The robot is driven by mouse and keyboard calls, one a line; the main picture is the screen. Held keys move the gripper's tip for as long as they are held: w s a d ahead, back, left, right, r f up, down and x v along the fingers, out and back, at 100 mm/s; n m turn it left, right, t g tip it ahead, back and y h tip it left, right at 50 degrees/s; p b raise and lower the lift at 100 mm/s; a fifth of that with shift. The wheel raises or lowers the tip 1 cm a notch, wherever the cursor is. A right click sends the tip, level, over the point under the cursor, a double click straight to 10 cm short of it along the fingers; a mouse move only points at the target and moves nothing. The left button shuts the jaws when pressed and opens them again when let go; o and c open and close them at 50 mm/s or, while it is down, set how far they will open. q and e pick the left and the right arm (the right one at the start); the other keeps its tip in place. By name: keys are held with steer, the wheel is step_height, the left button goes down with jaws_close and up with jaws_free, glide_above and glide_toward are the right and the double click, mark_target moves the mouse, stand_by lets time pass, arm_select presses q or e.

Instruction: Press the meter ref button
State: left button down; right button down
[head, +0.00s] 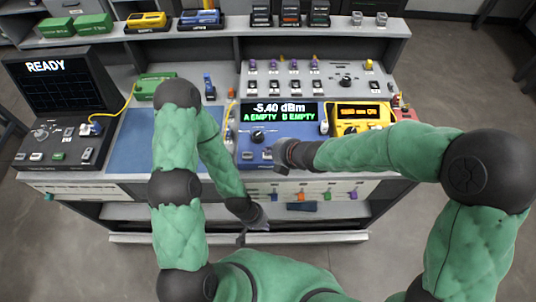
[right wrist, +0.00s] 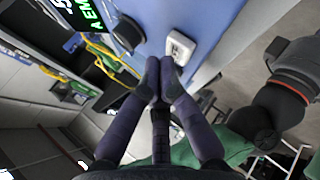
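The blue meter (head: 282,140) stands on the bench; its screen (head: 279,112) reads "-5.40 dBm, A EMPTY B EMPTY". It has a dark knob (head: 258,137) and small pale buttons low on its front, one at left (head: 247,155); button labels are too small to read. My right gripper (head: 279,168) is at the meter's lower front edge and partly hides that area. In the right wrist view, its fingertips (right wrist: 162,72) are together with nothing between them, close beside a white-framed button (right wrist: 180,47); contact is unclear. My left gripper (head: 247,232) hangs below the bench edge, its fingers unclear.
A yellow device (head: 360,113) stands right of the meter. A blue mat (head: 135,140) lies to the left, partly behind my left arm. The dark splicer (head: 62,85) reading "READY" is at far left, with a yellow fibre (head: 124,105). Drawers (head: 325,190) lie below.

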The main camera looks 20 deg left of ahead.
mark_target(270, 156)
steer(key=shift+f+b, duration=0.45)
steer(key=shift+f, duration=0.05)
stand_by(0.8)
stand_by(0.4)
steer(key=shift+r+p, duration=0.8)
steer(key=shift+r, duration=0.05)
step_height(270, 156, up, 5)
steer(key=p, duration=0.4)
steer(key=shift+r+p, duration=0.1)
steer(key=shift+p, duration=0.3)
stand_by(0.4)
